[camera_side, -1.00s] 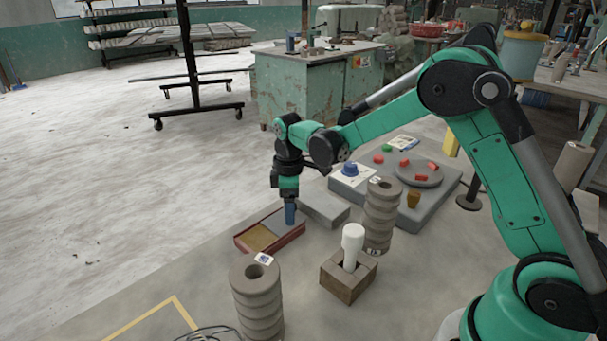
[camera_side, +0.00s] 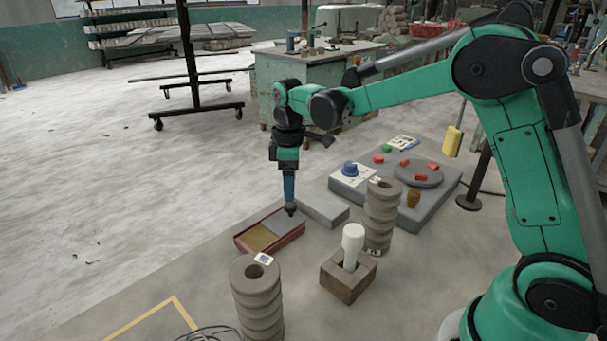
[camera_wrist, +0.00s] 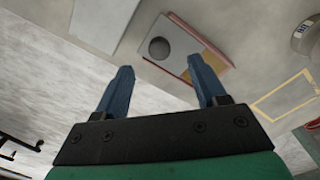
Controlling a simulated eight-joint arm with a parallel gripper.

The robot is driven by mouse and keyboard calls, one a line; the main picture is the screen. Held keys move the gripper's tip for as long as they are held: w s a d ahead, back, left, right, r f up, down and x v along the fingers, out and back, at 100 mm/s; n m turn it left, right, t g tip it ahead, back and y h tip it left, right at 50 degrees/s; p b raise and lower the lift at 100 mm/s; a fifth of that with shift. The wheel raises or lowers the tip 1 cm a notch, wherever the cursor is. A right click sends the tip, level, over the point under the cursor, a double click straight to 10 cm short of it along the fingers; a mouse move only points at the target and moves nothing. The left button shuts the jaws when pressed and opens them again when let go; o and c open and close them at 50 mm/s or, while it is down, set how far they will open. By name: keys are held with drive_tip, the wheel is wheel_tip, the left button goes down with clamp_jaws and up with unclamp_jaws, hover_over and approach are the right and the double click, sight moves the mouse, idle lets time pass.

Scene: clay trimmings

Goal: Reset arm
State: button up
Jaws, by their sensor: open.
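My gripper (camera_side: 289,198) points straight down over the right back part of a red-walled tray (camera_side: 282,242). The tray has an ochre compartment and a grey one. In the wrist view the two blue fingers of my gripper (camera_wrist: 159,65) are spread apart with nothing between them. A dark round lump (camera_wrist: 159,48) shows beyond the fingertips, over the grey compartment. In the side view the dark lump (camera_side: 290,209) is just below the fingertips. I cannot tell whether it rests on the tray floor.
A grey slab (camera_side: 323,210) lies behind the tray. Stacked ringed columns (camera_side: 380,215) (camera_side: 256,300) and a wooden block (camera_side: 347,282) holding a white-headed tool (camera_side: 352,240) stand nearby. A grey board (camera_side: 440,200) at right carries a disc with red pieces. Floor at left is clear.

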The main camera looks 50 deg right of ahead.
drive_tip(key=s+a+r+m+t, duration=0.1)
drive_tip(key=s+r+m+t, duration=0.1)
drive_tip(key=s, duration=0.5)
drive_tip(key=s+a+r+m+t, duration=0.1)
drive_tip(key=s+r+m+t, duration=0.2)
drive_tip(key=s+m+t, duration=0.2)
drive_tip(key=shift+s+a+m, duration=0.35)
drive_tip(key=shift+s+m, duration=0.5)
drive_tip(key=shift+m, duration=0.15)
